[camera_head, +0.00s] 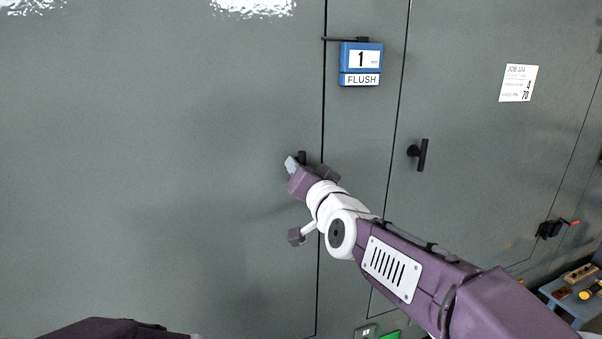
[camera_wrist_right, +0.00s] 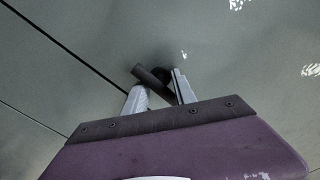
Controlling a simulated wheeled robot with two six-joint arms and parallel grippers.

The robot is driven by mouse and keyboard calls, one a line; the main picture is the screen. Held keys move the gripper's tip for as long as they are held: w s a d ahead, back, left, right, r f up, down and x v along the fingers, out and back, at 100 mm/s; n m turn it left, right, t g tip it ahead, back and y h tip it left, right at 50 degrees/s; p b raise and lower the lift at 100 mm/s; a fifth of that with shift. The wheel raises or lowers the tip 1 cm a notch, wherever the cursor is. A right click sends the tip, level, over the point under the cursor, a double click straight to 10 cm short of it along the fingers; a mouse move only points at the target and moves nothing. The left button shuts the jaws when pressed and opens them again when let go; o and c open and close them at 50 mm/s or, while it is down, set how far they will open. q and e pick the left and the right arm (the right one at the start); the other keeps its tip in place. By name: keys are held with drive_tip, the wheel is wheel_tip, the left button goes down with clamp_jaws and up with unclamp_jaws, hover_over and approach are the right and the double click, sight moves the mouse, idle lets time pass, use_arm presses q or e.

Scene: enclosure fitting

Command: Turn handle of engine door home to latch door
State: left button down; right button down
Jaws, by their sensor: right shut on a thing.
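The engine door (camera_head: 170,150) is a large grey panel whose right edge is a dark vertical seam. Its black handle (camera_head: 302,157) sits near that seam, mostly covered by my right gripper (camera_head: 294,164). In the right wrist view, the handle bar (camera_wrist_right: 150,80) lies diagonally between the two grey fingers of my right gripper (camera_wrist_right: 158,92), which is shut on it. The door looks level with the neighbouring panel there. Part of my left arm shows at the bottom left of the head view; its gripper is out of frame.
Another black handle (camera_head: 420,155) is on the panel to the right, near a white job sheet (camera_head: 518,83). A blue table (camera_head: 575,302) with small items stands at lower right.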

idle(0.3)
drive_tip(key=c, duration=1.3)
unclamp_jaws()
drive_tip(key=shift+c, duration=0.2)
drive_tip(key=shift+s, duration=0.1)
drive_tip(key=v, duration=0.9)
